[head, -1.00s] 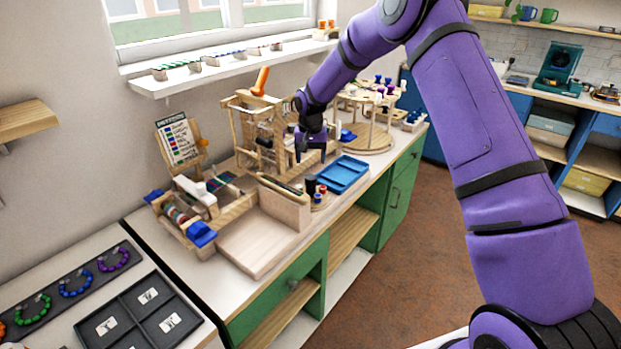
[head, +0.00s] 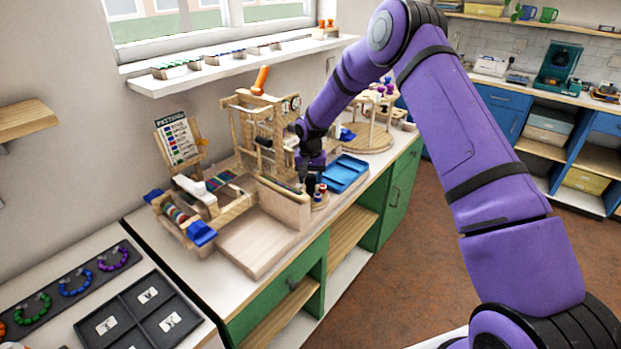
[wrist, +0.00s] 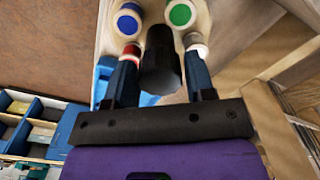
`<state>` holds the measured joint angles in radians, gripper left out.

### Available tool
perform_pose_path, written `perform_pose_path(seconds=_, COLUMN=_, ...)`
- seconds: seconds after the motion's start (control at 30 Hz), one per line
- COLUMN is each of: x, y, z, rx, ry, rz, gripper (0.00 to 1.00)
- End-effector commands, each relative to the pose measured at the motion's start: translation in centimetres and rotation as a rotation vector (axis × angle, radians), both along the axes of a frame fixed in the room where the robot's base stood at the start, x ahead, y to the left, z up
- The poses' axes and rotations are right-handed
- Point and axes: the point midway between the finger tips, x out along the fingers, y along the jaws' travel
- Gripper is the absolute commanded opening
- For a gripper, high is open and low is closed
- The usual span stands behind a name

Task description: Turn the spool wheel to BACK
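The spool wheel (head: 319,203) appears to be the small round wooden stand with coloured spools on the counter, beside the blue tray. In the wrist view its pale wood (wrist: 152,12) carries spools with blue (wrist: 128,20), green (wrist: 181,14), red and grey-white tops. A black upright post (wrist: 161,60) rises among them. My gripper (wrist: 161,58) is over the wheel, with one blue-grey finger on each side of the post. The fingers look open, with narrow gaps to the post. In the head view my gripper (head: 312,184) partly hides the wheel. No BACK mark is readable.
A blue tray (head: 345,173) lies close on the right. A wooden box (head: 285,207) stands close on the left. A wooden frame with an orange handle (head: 261,80) and a round peg stand (head: 368,140) are behind. The counter's front edge is near.

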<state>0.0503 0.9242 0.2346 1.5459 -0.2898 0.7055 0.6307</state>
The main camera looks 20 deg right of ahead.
Motion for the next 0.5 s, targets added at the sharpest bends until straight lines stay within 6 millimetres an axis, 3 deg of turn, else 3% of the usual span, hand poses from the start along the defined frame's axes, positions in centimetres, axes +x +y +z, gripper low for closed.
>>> perform_pose_path(seconds=0.03, x=0.0, y=0.0, z=0.01, rx=0.0, ry=0.0, rz=0.0, gripper=0.38)
perform_pose_path(seconds=0.1, x=0.0, y=0.0, z=0.01, rx=0.0, ry=0.0, rz=0.0, gripper=0.22)
perform_pose_path(seconds=0.13, x=0.0, y=0.0, z=0.01, rx=0.0, ry=0.0, rz=0.0, gripper=0.18)
perform_pose_path(seconds=0.5, x=0.0, y=0.0, z=0.02, rx=0.0, ry=0.0, rz=0.055, gripper=0.18)
